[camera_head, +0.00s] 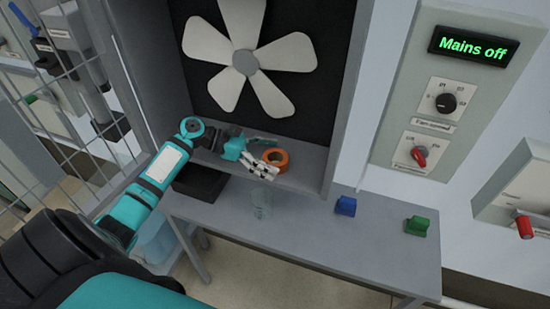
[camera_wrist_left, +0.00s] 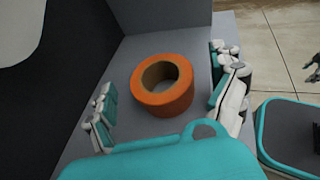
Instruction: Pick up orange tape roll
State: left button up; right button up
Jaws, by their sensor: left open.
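The orange tape roll (camera_head: 276,158) lies flat on the shelf under the fan in the head view. In the left wrist view the tape roll (camera_wrist_left: 162,86) shows its round hole facing up, and it sits between the two spread fingers. My left gripper (camera_head: 266,163) is open and right beside the roll in the head view, reaching in from the left. In the left wrist view the left gripper (camera_wrist_left: 170,100) has one finger on each side of the roll, with gaps visible.
The grey shelf (camera_head: 310,178) sits in a recess below a large fan (camera_head: 245,62). A dark box (camera_head: 200,182) and a clear cup (camera_head: 261,203) are below. A blue block (camera_head: 345,206) and a green block (camera_head: 416,226) stand on the grey table (camera_head: 375,245), which is otherwise mostly clear.

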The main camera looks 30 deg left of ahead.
pick_arm(q)
jog(key=shift+x, duration=1.1)
jog(key=shift+a, duration=0.1)
jog(key=c, duration=1.3)
